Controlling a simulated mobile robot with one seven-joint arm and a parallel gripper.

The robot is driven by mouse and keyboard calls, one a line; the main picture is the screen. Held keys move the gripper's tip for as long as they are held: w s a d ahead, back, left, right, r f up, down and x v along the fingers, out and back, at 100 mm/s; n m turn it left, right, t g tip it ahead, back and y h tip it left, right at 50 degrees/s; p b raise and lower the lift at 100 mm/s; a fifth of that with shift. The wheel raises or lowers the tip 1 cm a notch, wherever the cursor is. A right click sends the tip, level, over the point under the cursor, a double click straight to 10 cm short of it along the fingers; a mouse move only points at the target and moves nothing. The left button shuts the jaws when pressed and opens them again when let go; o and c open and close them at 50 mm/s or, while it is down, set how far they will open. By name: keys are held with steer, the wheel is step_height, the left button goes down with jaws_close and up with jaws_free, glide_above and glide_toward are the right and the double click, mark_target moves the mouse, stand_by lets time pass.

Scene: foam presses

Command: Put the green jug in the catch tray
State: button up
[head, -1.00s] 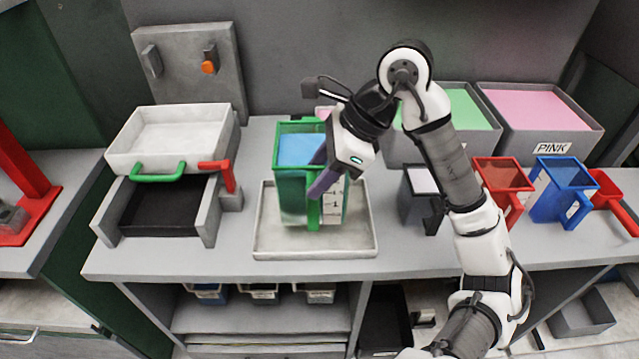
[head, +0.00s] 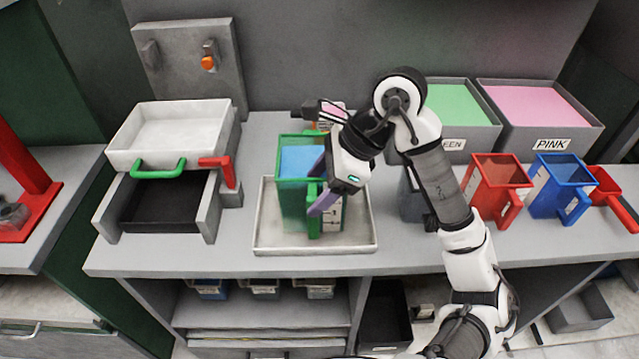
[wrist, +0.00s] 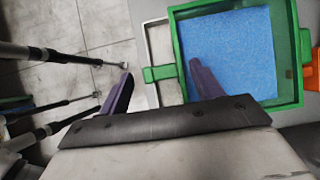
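The green jug (head: 296,200), with blue contents, is upright inside the catch tray (head: 264,240), a shallow pale grey tray on the bench. Its base appears to rest on the tray floor. The jug's handle (head: 314,222) faces the front; its top bar also shows in the wrist view (wrist: 160,73). My gripper (head: 320,185) is at the handle, with its purple fingers apart. In the wrist view, the fingers (wrist: 160,78) show a gap beside the handle, and the right one overlaps the jug's rim area. The lower handle is hidden in the wrist view.
A press with a white tray (head: 120,160) and green handle stands left. A green-filled bin (head: 455,145) and a pink-filled bin (head: 540,140) are at the back right. A red jug (head: 490,185) and a blue jug (head: 555,190) stand in front of them.

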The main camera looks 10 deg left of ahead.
steer(key=shift+r, duration=0.15)
steer(key=b+v, duration=0.3)
steer(key=v, duration=0.9)
stand_by(0.3)
